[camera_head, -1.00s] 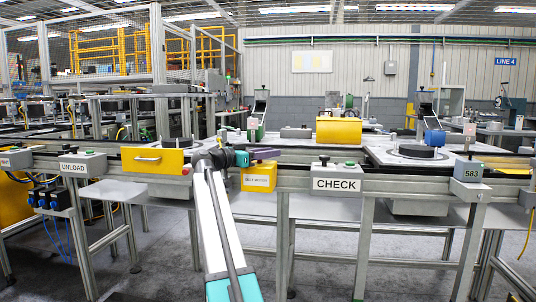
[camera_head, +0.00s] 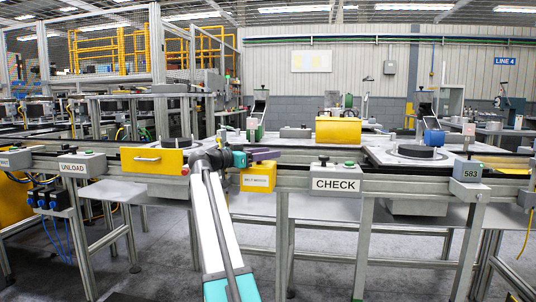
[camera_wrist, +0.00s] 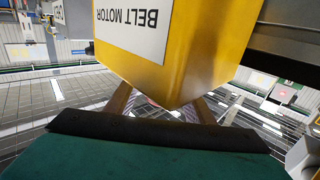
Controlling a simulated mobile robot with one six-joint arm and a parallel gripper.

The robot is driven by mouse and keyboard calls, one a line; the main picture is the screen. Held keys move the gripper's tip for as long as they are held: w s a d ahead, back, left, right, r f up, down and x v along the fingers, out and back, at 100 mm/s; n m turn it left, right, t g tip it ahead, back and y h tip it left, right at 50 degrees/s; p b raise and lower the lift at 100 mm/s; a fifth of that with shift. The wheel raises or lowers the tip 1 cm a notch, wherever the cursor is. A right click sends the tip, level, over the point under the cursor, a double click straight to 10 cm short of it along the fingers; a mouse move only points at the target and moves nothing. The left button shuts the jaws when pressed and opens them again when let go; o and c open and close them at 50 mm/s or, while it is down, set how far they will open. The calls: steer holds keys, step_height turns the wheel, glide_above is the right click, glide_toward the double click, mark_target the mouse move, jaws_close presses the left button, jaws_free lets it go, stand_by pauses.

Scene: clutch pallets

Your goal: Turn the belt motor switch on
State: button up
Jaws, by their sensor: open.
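The yellow belt motor box (camera_head: 257,179) hangs on the front rail in the middle of the head view, with a white label on its front. In the wrist view, the box (camera_wrist: 190,45) fills the upper middle, with its BELT MOTOR label upside down. My gripper (camera_head: 264,156) is at the top of the box in the head view. In the wrist view, my gripper's fingers (camera_wrist: 163,106) are apart and run up toward the box's near corner, one on each side. The box hides their tips. I cannot make out the switch itself or whether the fingers touch anything.
A grey CHECK box (camera_head: 336,178) with a green button stands to the right on the same rail. A yellow drawer unit (camera_head: 152,160) with a red button is to the left. Farther left is the UNLOAD box (camera_head: 82,166). The floor in front is open.

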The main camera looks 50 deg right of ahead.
steer(key=p+v, duration=0.3)
steer(key=v, duration=1)
steer(key=shift+s+f, duration=0.1)
steer(key=shift+f, duration=0.05)
